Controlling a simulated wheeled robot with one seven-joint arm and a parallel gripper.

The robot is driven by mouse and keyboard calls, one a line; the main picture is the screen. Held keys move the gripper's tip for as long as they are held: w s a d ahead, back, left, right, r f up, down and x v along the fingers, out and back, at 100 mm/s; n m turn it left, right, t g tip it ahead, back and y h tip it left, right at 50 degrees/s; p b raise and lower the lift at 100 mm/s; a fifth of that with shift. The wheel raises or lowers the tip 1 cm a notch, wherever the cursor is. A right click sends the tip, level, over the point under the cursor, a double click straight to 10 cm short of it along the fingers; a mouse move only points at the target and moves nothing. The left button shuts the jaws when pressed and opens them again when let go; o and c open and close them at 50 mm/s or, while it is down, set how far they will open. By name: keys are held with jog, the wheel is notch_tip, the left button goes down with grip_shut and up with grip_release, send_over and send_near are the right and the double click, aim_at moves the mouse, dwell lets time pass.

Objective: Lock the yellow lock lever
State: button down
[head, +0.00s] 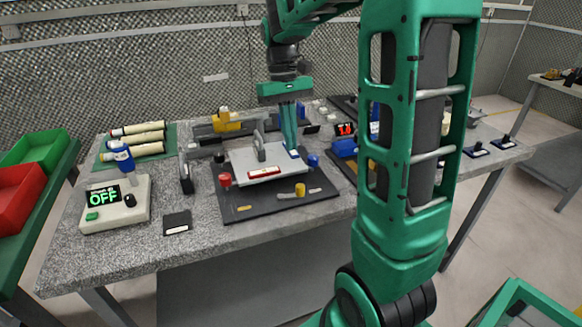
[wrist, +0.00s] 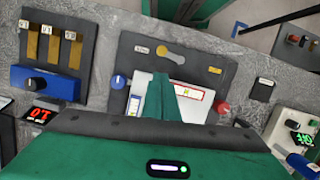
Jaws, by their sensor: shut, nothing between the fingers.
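The yellow lock lever (head: 300,189) stands near the front edge of a dark board (head: 235,208) on the table, with a paler arm at its side. In the wrist view the lever (wrist: 163,50) lies beyond my fingertips, with a grey disc at its end. A white plate (head: 240,160) with a grey handle sits on the board, between a red knob (head: 225,180) and a blue knob (head: 313,160). My gripper (head: 291,150) is shut and empty, pointing down over the plate's right rear part, behind the lever. Whether the fingertips touch the plate cannot be told.
A white box reading OFF (head: 115,205) stands at the left with a blue-handled item. A second dark board with a blue block (head: 345,148) and a red display (head: 345,129) lies to the right. A yellow block (head: 227,122) is at the back. The table front is mostly bare.

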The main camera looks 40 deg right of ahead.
aim_at(296, 173)
jog(key=x, duration=1)
jog(key=shift+r, duration=0.1)
jog(key=shift+s+d, duration=0.1)
